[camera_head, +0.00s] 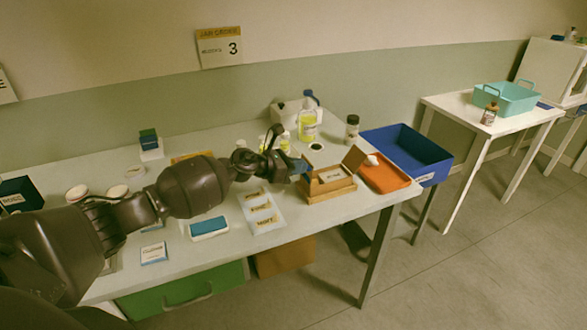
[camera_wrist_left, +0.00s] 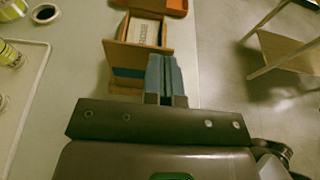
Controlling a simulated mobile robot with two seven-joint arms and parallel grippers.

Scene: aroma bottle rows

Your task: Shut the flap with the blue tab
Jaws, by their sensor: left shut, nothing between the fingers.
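A small wooden box (camera_head: 331,189) stands near the right end of the white table, with a pale printed card (camera_head: 331,175) inside. Contact is unclear. My right gripper is out of view.
An orange tray (camera_head: 398,184) with a white item lies right of the box. A blue bin (camera_head: 432,165) stands beyond it. Bottles (camera_head: 307,127) and a dark-capped jar (camera_head: 352,130) stand behind. A labelled white sheet (camera_head: 263,224) lies in front of my arm.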

